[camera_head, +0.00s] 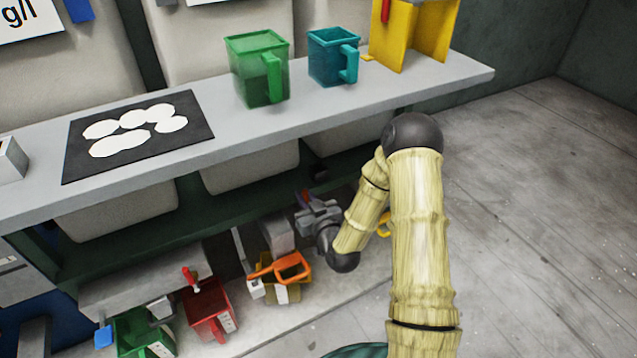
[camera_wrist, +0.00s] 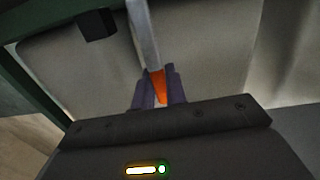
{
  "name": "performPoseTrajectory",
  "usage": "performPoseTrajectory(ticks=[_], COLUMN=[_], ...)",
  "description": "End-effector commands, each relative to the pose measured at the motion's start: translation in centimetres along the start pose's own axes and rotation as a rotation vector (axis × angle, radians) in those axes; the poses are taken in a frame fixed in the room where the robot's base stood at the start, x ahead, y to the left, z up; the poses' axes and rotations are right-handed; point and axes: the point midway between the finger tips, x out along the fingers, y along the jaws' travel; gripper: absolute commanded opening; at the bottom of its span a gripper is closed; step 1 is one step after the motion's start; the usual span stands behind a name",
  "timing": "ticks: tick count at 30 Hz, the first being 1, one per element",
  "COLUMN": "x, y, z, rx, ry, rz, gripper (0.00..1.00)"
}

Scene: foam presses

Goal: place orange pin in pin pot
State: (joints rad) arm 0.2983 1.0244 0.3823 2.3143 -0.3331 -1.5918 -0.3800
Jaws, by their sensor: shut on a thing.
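My gripper (camera_head: 306,205) is low, in front of the shelf opening under the grey counter. In the wrist view its two dark fingers (camera_wrist: 158,90) are shut on an orange piece, the orange pin (camera_wrist: 157,86). Most of the pin is hidden between the fingers. The pin is too small to make out in the head view. I cannot tell which container is the pin pot. A small grey block-like holder (camera_head: 10,160) stands at the counter's left edge, partly cut off.
The counter (camera_head: 350,108) holds a green jug (camera_head: 258,68), a teal jug (camera_head: 332,58), a yellow stand (camera_head: 415,35) and a black mat (camera_head: 75,160) with white discs. Below are a red bin (camera_head: 208,312), a green bin (camera_head: 145,335) and an orange looped handle (camera_head: 290,267). Floor at right is clear.

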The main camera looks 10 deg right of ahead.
Motion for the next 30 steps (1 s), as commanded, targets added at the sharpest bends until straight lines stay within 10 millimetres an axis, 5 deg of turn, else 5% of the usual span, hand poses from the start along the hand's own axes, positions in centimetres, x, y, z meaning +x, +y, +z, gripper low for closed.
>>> performPoseTrajectory(ticks=[12,23,30], x=[-1.0,-1.0,1.3], y=[-2.8,-2.9,-1.4], z=[-6.4,-6.6,-6.5], rx=[0.018,0.021,0.019], ry=[0.023,0.023,0.027], rz=[-0.043,-0.044,-0.051], gripper=[0.00,0.00,0.00])
